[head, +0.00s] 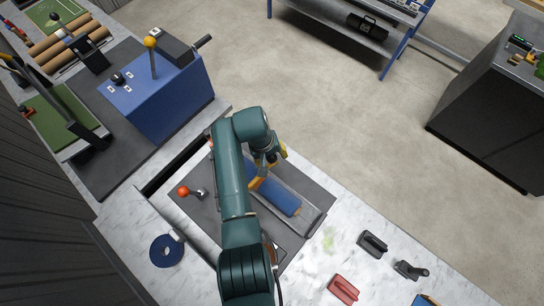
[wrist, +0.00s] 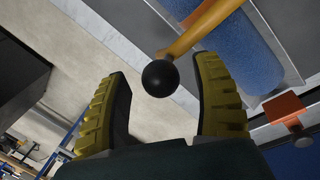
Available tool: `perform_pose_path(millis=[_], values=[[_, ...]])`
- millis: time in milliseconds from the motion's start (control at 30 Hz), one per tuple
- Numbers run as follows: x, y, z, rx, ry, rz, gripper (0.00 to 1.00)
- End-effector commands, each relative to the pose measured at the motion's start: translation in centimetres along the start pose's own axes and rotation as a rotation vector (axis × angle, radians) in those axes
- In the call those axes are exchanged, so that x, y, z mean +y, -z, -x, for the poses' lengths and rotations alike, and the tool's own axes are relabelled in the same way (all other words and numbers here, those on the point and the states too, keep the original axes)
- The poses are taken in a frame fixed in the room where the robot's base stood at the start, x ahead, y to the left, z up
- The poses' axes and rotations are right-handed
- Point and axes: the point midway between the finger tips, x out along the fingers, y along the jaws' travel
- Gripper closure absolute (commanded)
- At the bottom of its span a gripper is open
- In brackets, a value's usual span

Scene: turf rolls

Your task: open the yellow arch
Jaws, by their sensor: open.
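The yellow arch (head: 257,182) lies across the blue roll (head: 280,198) in the dark tray, partly hidden behind my arm in the head view. In the wrist view the yellow bar of the arch (wrist: 203,26) ends in a round black knob (wrist: 160,78). My gripper (wrist: 163,70) is open, with one ridged yellow finger on each side of the knob. The knob appears between the fingertips, with visible gaps on both sides. I cannot tell how deep it sits between them. In the head view my gripper (head: 272,158) is mostly hidden by the arm.
A lever with a red ball (head: 184,191) stands left of my arm. A blue box with a yellow-knobbed lever (head: 151,44) is at upper left. A blue tape ring (head: 166,251), a black block (head: 372,243) and a red block (head: 343,289) lie on the marble top.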

Motion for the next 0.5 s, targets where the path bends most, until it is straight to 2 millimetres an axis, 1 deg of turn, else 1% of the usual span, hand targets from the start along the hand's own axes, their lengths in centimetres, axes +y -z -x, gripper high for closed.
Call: perform_pose_path(millis=[33,133,367,467,500], values=[[0.04,0.05,-0.52,0.001,0.0,-0.001,0.34],[0.04,0.01,-1.08,0.001,0.0,-0.001,0.34],[0.03,0.02,-1.15,0.001,0.0,-0.001,0.34],[0.02,0.02,-1.14,0.001,0.0,-0.001,0.51],[0.02,0.02,-1.14,0.001,0.0,-0.001,0.58]])
